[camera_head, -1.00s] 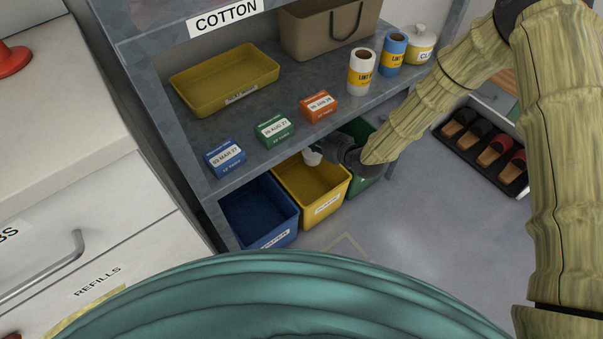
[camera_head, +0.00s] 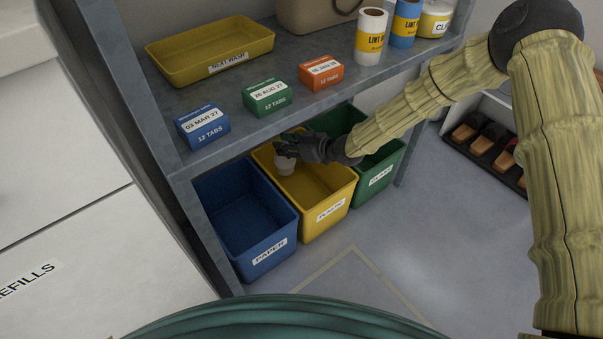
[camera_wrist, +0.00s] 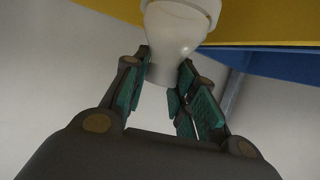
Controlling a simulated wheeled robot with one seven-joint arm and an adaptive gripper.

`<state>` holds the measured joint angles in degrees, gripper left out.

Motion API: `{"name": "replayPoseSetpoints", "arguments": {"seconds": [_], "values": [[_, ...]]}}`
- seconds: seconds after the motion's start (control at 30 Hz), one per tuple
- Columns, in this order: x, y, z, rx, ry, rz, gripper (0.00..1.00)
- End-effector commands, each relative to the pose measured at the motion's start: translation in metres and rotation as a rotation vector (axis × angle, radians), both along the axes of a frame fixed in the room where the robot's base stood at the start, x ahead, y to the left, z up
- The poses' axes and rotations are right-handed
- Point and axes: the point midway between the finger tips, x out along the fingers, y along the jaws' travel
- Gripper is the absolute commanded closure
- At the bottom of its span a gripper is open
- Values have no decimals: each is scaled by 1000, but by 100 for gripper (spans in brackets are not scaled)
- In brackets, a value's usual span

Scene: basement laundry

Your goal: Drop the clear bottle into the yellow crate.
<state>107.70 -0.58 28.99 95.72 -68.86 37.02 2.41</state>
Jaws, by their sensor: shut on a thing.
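The clear bottle (camera_head: 285,166) looks pale and translucent, and my gripper (camera_head: 287,148) is shut on it. In the wrist view the fingers (camera_wrist: 162,78) close on the narrow end of the bottle (camera_wrist: 178,30), and its wider end points away. The yellow crate (camera_head: 329,212), labelled PLASTIC, stands on the floor under the shelf. In the head view the bottle overlaps the left back part of the crate's opening. How high it is above the crate bottom I cannot tell. The fingertips are small and dark in the head view.
A blue PAPER crate (camera_head: 268,254) stands left of the yellow one, a green GLASS crate (camera_head: 378,184) right. The shelf (camera_head: 228,140) above carries three small boxes, a yellow tray (camera_head: 205,68) and lint rolls. Its edge is close to my gripper. Open floor lies in front.

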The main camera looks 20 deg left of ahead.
Motion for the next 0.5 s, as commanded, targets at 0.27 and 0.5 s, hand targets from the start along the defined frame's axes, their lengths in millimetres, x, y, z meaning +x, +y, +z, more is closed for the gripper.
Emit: {"name": "replayPoseSetpoints", "arguments": {"seconds": [0.27, 0.5], "values": [[2, 2, -20, 0, 1, 10, 98], [2, 2, -53, 0, 2, 9, 98]]}}
